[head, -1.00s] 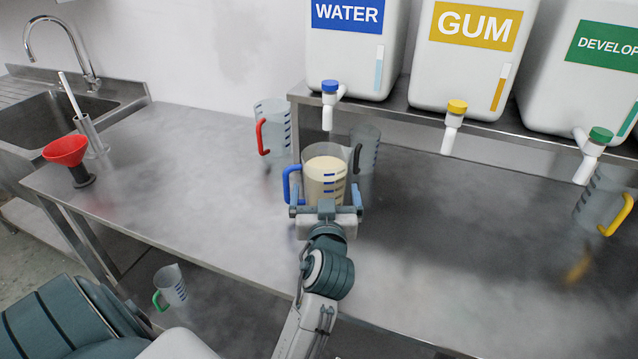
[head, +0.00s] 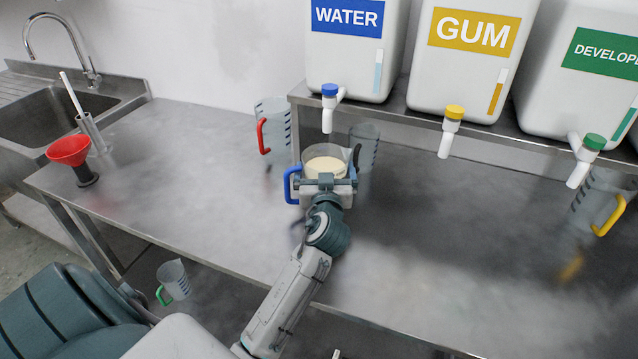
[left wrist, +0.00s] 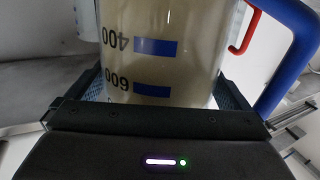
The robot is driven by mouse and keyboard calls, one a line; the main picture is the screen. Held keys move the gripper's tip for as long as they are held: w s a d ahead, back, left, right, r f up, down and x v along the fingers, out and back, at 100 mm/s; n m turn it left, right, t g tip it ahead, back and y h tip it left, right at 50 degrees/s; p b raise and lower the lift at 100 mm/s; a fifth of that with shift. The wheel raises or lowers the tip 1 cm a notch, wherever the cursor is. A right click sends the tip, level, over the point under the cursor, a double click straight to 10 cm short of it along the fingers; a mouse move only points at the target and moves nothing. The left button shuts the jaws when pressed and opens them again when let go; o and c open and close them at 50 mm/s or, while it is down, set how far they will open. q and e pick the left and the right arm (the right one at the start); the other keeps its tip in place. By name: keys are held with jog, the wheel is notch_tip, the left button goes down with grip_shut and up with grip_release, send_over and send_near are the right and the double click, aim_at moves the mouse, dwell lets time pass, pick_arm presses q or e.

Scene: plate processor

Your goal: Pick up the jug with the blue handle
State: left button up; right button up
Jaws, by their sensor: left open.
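The jug with the blue handle (head: 326,167) stands upright on the steel table below the water tap and holds a cream-coloured liquid. Its blue handle points left in the head view. My left gripper (head: 326,183) is open at the near side of the jug, and its body hides the lower part. In the left wrist view the jug (left wrist: 165,50) fills the space between the two fingers, with blue marks and the numbers 400 and 600. The blue handle (left wrist: 292,60) is outside the fingers at the right. My right gripper is not in view.
A red-handled jug (head: 274,127) and a dark-handled jug (head: 366,146) stand close behind. A yellow-handled jug (head: 597,205) is at the right, a green-handled one (head: 174,280) lower left. The shelf (head: 400,100) carries tanks with taps. A red funnel (head: 69,151) stands left.

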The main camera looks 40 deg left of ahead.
pick_arm(q)
jog(key=c, duration=1.3)
jog(key=shift+r, duration=0.1)
jog(key=shift+c, duration=1.1)
jog(key=shift+w+r, duration=0.1)
jog(key=shift+r, duration=0.1)
